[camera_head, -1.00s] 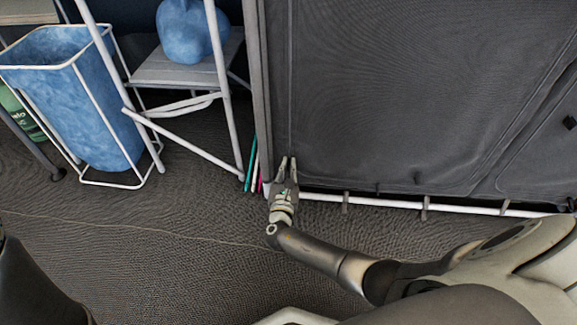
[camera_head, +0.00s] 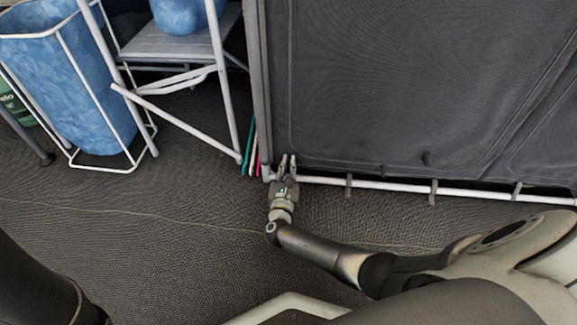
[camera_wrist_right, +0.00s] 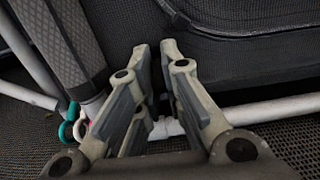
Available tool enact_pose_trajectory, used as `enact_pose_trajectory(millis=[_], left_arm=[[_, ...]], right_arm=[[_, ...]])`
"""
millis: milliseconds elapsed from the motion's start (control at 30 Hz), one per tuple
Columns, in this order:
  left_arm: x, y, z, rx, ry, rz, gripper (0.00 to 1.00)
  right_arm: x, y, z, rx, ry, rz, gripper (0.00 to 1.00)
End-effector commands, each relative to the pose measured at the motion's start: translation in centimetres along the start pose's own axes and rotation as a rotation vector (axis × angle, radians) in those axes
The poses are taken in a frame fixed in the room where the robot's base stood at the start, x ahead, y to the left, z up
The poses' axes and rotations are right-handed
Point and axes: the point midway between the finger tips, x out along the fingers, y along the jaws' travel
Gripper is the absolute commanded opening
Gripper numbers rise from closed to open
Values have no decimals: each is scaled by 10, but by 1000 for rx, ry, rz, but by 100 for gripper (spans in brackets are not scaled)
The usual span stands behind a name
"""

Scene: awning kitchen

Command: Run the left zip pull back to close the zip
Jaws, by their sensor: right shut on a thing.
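The dark grey fabric panel (camera_head: 400,85) of the unit fills the right of the head view, with a seam up its left side and along its bottom. My right gripper (camera_head: 287,158) is at the panel's lower left corner, just above the white bottom rail. In the right wrist view its two fingers (camera_wrist_right: 157,55) stand close together by the fabric edge. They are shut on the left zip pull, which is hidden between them. My left gripper is out of view.
A white bottom rail (camera_head: 390,186) runs under the panel. A white-framed step stand (camera_head: 190,45) and a blue laundry bin (camera_head: 70,85) stand at the left. Thin green, white and pink items (camera_head: 251,150) lean beside the unit's corner. The carpet in front is clear.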

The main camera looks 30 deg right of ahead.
Motion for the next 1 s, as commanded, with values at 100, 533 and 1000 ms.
enact_pose_trajectory(millis=[100,533,1000], left_arm=[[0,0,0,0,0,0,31],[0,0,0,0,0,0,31],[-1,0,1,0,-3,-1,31]], right_arm=[[-2,0,-5,-3,12,3,0],[-1,0,-3,-2,7,1,31],[-1,-1,24,2,5,2,31]])
